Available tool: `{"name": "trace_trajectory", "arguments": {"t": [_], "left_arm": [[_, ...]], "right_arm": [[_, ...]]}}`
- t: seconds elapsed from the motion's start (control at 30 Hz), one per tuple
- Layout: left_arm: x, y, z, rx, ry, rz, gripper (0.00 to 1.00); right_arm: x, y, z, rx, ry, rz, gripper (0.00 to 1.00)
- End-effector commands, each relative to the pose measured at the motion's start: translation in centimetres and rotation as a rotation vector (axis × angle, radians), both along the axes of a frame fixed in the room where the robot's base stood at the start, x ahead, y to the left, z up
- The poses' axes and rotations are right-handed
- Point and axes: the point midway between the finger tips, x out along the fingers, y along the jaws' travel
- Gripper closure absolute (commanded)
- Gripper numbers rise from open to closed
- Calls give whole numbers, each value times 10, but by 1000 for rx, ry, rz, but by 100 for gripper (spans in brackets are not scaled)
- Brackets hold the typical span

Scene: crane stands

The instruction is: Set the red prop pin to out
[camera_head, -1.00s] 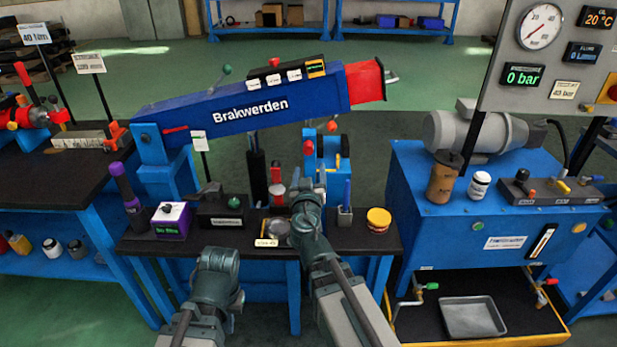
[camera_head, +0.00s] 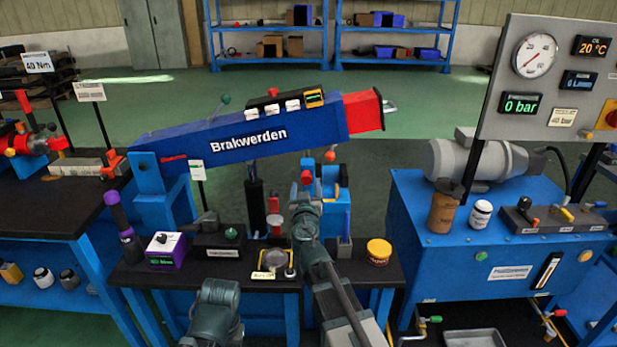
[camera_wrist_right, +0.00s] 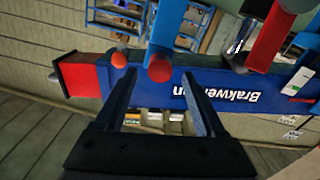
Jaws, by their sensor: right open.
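The blue crane boom (camera_head: 190,142) marked "Brakwerden" lies raised above the black bench, with a red end block (camera_head: 362,110). A red round-ended part (camera_head: 307,177) shows by the blue stand (camera_head: 336,205) below the boom; in the right wrist view a red round end (camera_wrist_right: 159,68) sits near the fingertips. An orange-red ball (camera_head: 330,156) is beside it, also in the wrist view (camera_wrist_right: 119,59). I cannot tell which is the prop pin. My right gripper (camera_wrist_right: 157,77) is open and empty, the red round end lined up between its fingers. My left gripper is out of view.
The black bench (camera_head: 200,281) holds a purple box (camera_head: 166,250), a round dish (camera_head: 274,260) and a yellow-red tub (camera_head: 379,252). A blue pump unit (camera_head: 430,270) stands right, its display (camera_head: 521,104) reading 0 bar. Green floor is free behind the boom.

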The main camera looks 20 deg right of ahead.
Motion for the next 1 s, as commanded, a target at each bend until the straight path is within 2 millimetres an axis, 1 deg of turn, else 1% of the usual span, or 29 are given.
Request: {"name": "trace_trajectory", "arguments": {"t": [0.03, 0.2, 0.33, 0.57, 0.6, 0.67, 0.7, 0.87, 0.9, 0.97, 1.0], "left_arm": [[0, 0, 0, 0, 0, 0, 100], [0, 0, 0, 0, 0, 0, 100], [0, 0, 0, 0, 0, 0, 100], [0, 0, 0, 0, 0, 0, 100], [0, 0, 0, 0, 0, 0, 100], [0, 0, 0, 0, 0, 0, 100], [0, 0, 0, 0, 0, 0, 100], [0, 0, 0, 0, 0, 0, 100], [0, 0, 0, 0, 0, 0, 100], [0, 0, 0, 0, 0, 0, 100], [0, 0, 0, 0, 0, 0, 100]], "right_arm": [[13, -2, 0, 0, 0, 0, 28], [34, -6, 0, 0, 0, 1, 28], [40, -7, 0, 0, -1, 2, 28], [39, -7, 0, 0, -1, 2, 28], [39, -7, 0, 0, -1, 2, 32], [39, -7, 0, 0, -1, 2, 43], [39, -7, 0, 0, -1, 2, 50], [39, -7, 0, 0, -1, 2, 79], [39, -7, 0, 0, -1, 2, 86], [39, -7, 0, 0, -1, 2, 97], [39, -7, 0, 0, -1, 2, 100]]}}
